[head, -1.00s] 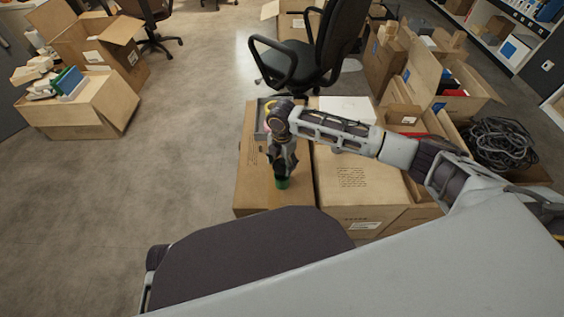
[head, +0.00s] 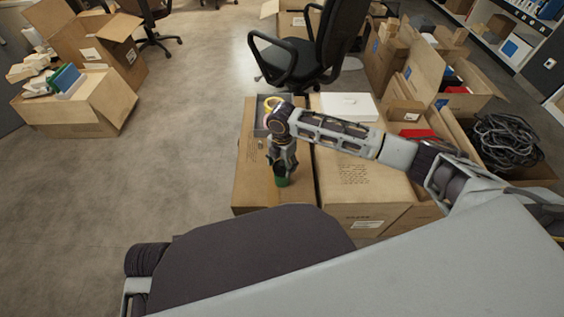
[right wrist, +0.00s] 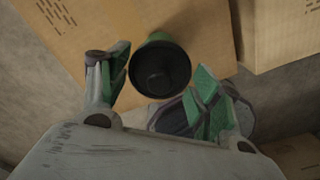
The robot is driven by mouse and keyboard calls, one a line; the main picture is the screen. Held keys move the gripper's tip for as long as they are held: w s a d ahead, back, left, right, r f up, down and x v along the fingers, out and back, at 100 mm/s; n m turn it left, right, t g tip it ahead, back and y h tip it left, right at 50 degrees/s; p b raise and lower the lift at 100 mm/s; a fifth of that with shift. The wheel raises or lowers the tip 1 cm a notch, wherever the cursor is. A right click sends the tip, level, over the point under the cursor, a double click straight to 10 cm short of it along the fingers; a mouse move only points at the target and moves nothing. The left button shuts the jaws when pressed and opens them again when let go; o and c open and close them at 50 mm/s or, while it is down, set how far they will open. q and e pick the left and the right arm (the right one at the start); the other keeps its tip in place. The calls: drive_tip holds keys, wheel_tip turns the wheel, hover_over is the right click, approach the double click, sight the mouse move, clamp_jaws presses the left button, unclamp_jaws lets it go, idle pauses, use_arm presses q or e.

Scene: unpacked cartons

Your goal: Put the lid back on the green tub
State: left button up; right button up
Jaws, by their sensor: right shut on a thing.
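The green tub (head: 282,181) stands on top of a brown carton, near its front right edge. Only a strip of its green side (right wrist: 158,37) shows in the right wrist view, behind a round black piece that I take for the lid (right wrist: 161,68). My right gripper (head: 280,164) points down over the tub. In the right wrist view its green-padded fingers (right wrist: 158,84) are on either side of the black lid, shut on it. The lid is at or just above the tub's mouth; I cannot tell whether it is seated. My left gripper is not in view.
The carton (head: 250,176) under the tub has a grey tray (head: 261,116) with a yellow ring at its back. A second closed carton (head: 350,190) stands close on the right, with a white box (head: 349,107) on it. Open floor lies left.

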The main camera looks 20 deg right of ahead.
drive_tip(key=shift+f, duration=0.5)
idle(0.4)
drive_tip(key=shift+p, duration=1.25)
idle(1.6)
drive_tip(key=shift+f+p, duration=0.15)
drive_tip(key=shift+p, duration=0.95)
idle(2.2)
drive_tip(key=o, duration=0.8)
drive_tip(key=shift+c, duration=0.2)
drive_tip(key=shift+o, duration=1.2)
